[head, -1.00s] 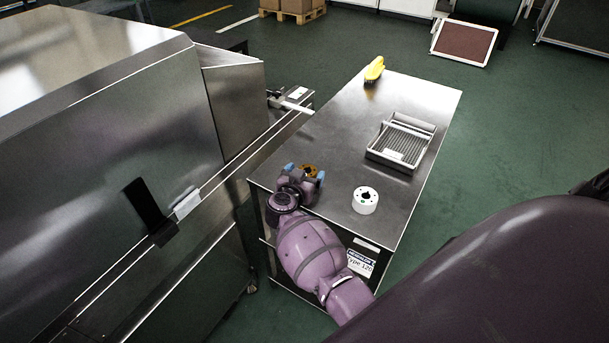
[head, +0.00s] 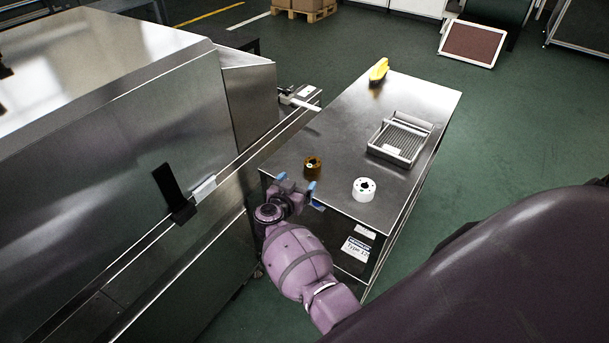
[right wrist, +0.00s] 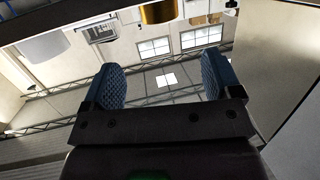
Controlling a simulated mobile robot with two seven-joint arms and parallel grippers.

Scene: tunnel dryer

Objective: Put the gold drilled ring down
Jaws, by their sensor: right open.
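The gold drilled ring (head: 312,166) sits on the steel table top (head: 345,140) near its near left corner, in the head view. My right gripper (head: 297,184) is open and empty, with blue finger pads, just in front of the ring at the table's near edge and apart from it. In the right wrist view the gold ring (right wrist: 160,11) shows at the top edge, partly cut off, beyond the open fingers (right wrist: 163,85). My left gripper is not in view.
A white drilled ring (head: 363,190) stands to the right of the gold one. A grey slatted tray (head: 383,153) and a yellow object (head: 379,71) are farther back on the table. The steel dryer (head: 110,130) and its conveyor rail (head: 250,153) run along the left.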

